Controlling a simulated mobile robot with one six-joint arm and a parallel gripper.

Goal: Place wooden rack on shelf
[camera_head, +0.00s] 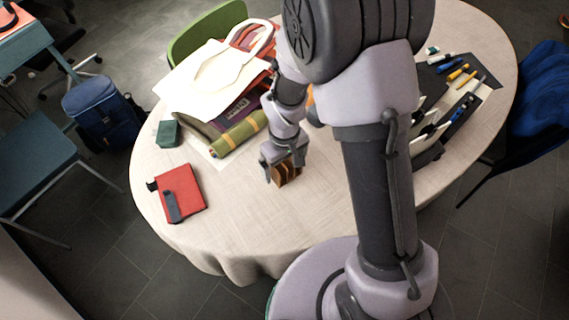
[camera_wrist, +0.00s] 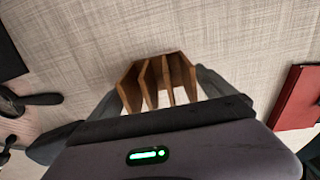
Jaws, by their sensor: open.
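The wooden rack (camera_head: 288,174) is a small brown piece with upright slats, standing on the pale cloth of the round table (camera_head: 235,235). In the wrist view the rack (camera_wrist: 155,80) shows several slats with gaps between them. My gripper (camera_head: 277,163) is low over the table at the rack. In the wrist view my open fingers lie to the left and right of the rack, and I cannot tell whether they touch it. No shelf is clearly recognisable in either view; my arm hides part of the table.
A red notebook (camera_head: 186,200) lies left of the rack. A dark organizer (camera_head: 428,152) and pens stand right of my arm. The table's front is clear.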

